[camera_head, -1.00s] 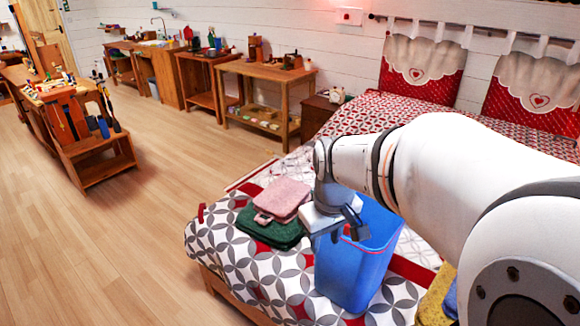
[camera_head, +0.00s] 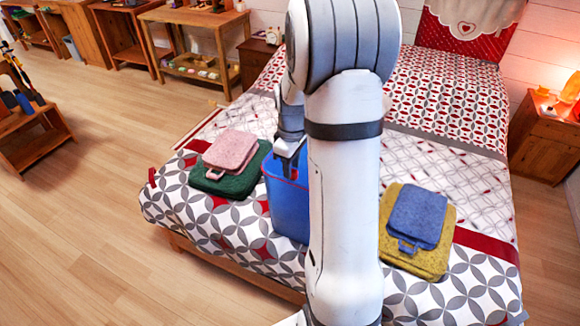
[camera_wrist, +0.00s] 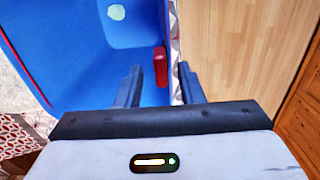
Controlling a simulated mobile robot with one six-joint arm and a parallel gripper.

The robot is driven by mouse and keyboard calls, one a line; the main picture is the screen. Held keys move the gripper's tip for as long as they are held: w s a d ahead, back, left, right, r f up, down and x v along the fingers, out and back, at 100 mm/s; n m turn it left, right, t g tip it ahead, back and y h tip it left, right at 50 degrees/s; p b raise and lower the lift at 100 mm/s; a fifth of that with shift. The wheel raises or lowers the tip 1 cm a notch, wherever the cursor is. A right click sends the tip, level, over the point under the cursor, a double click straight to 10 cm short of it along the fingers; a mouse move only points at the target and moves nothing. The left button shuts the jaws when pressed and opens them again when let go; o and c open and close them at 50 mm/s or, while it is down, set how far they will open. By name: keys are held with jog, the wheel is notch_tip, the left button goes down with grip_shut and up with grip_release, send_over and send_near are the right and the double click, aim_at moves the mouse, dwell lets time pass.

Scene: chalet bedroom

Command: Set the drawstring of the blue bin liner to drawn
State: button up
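The blue bin (camera_head: 287,208) stands upright on the bed, partly hidden behind my arm. In the wrist view the open bin (camera_wrist: 75,45) fills the upper left, with blue walls and a thin red line along its left rim. A small red tab (camera_wrist: 161,67), which looks like part of the drawstring, sticks out at the bin's right rim. My gripper (camera_wrist: 159,72) is open, with one finger on the bin side and one outside the rim. The red tab shows between the fingertips; I cannot tell whether they touch it. In the head view my gripper (camera_head: 291,160) is at the bin's top.
A pink folded item (camera_head: 230,150) lies on a green one (camera_head: 228,183) left of the bin. A blue folded item (camera_head: 416,215) lies on a yellow one (camera_head: 397,250) to the right. Wooden workbenches (camera_head: 195,20) line the wall.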

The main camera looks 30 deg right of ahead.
jog(key=shift+f, duration=0.75)
grip_shut()
